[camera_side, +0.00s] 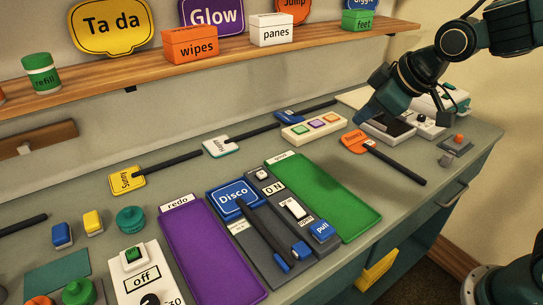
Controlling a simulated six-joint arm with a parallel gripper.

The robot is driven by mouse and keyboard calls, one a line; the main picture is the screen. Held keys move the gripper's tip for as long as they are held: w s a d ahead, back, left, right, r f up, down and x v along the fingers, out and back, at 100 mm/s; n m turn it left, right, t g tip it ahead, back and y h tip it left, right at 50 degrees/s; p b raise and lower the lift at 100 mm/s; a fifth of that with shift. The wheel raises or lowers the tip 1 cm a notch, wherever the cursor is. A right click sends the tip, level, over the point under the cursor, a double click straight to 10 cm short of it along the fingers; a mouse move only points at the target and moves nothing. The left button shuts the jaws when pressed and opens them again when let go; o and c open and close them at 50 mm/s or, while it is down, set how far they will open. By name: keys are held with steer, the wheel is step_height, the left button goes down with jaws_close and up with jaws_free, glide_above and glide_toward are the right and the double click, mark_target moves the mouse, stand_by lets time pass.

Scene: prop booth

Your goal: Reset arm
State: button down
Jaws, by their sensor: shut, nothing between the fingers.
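My gripper (363,117) hangs at the upper right, pointing down and left above the back of the counter. Its fingers are shut and hold nothing. It is apart from the orange paddle sign (354,141), which lies on the counter just below it in the picture. My arm reaches in from the upper right corner. The blue Disco sign (232,196) lies with its dark handle along a grey fixture (262,240) between the purple redo mat (210,250) and the green mat (325,200).
Yellow (125,179), white (218,147) and blue (287,117) paddle signs lie along the back. A block with coloured buttons (315,127) and dark-topped devices (390,130) sit near my gripper. A wooden shelf (130,75) with boxes runs above. The purple and green mats are bare.

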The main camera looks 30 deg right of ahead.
steer(key=s+d+m, duration=0.2)
steer(key=s, duration=0.7)
steer(key=s+d+m+g, duration=0.1)
steer(key=s+d+m, duration=0.1)
steer(key=s, duration=0.8)
steer(key=shift+d+r+m+g+h, duration=0.15)
steer(key=shift+d+m+g+h, duration=0.2)
steer(key=shift+m, duration=0.25)
